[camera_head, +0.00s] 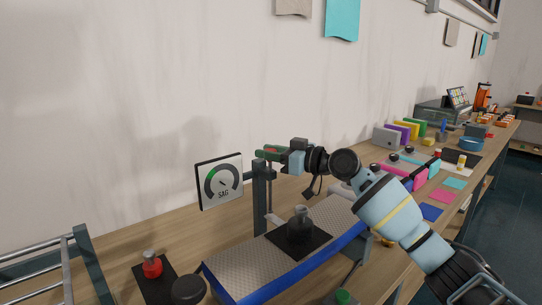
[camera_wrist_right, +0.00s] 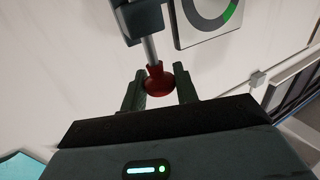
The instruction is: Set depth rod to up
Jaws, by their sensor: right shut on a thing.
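The depth rod (camera_head: 268,198) is a thin grey upright rod beside a dark post (camera_head: 260,185) above the workbench. In the right wrist view the rod (camera_wrist_right: 149,48) ends in a red flared knob (camera_wrist_right: 155,71). My right gripper (camera_head: 268,153) is at the rod's top end, its dark green fingers shut on the red knob. In the wrist view the fingers (camera_wrist_right: 161,82) stand on either side of the knob. My left gripper is not in view.
A grey textured strip with a blue edge (camera_head: 290,270) lies below, with a dark flask-like weight (camera_head: 300,222) on a black pad. Coloured blocks and pads (camera_head: 437,195) crowd the bench to the right. The wall is close behind.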

